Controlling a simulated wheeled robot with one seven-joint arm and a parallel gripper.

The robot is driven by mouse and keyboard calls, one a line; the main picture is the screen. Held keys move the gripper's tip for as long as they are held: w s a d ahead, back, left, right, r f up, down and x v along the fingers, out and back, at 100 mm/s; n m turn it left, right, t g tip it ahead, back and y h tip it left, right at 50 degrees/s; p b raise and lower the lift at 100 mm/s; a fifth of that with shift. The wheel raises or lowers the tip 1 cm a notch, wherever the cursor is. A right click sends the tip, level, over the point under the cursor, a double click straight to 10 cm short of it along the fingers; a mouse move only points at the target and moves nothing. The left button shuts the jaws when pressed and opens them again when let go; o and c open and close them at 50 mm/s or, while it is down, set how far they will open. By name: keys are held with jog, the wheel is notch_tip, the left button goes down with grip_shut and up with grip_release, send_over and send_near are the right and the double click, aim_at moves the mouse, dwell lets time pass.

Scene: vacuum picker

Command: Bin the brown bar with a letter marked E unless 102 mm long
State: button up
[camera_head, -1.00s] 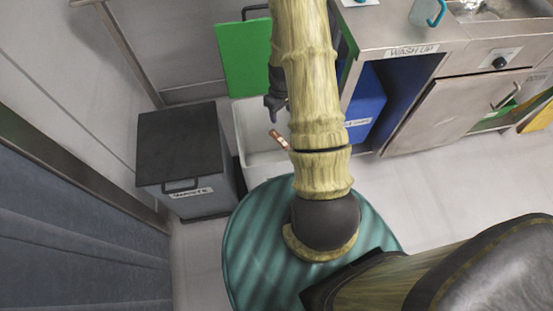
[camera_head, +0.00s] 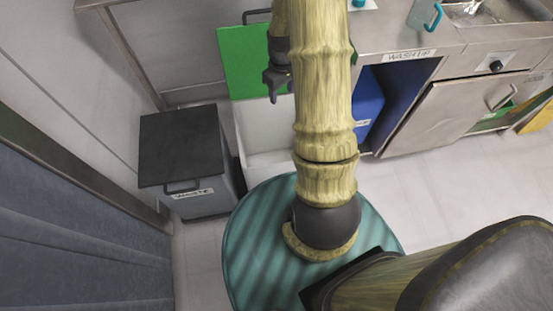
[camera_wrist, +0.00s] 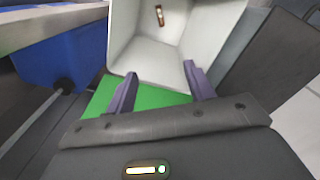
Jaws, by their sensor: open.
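The brown bar (camera_wrist: 160,15) shows small in the wrist view, inside the open white bin, clear of my fingers. I cannot tell whether it rests on the bin floor or is still falling, and I cannot read a letter on it. The white bin (camera_head: 258,136) stands behind my arm in the head view, and its pale inside (camera_wrist: 155,55) fills the top of the wrist view. My gripper (camera_wrist: 158,75) is open and empty at the bin's near edge; in the head view it (camera_head: 277,90) hangs in front of the green lid.
The green lid (camera_head: 240,60) stands raised behind the white bin. A closed dark-lidded waste bin (camera_head: 180,147) is to the left. A blue bin (camera_head: 368,100) sits under the wash-up counter (camera_head: 390,35) to the right. Bare floor lies at front right.

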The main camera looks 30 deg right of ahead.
notch_tip(320, 180, up, 5)
jog(key=shift+r+p, duration=0.2)
jog(key=shift+p, duration=0.1)
dwell(0.7)
jog(key=s+a+r+m+t, duration=0.3)
jog(key=s+a+r, duration=0.7)
jog(key=s+a, duration=0.3)
notch_tip(320, 180, up, 18)
jog(key=w+p, duration=0.1)
jog(key=p, duration=1.7)
jog(key=shift+a, duration=0.35)
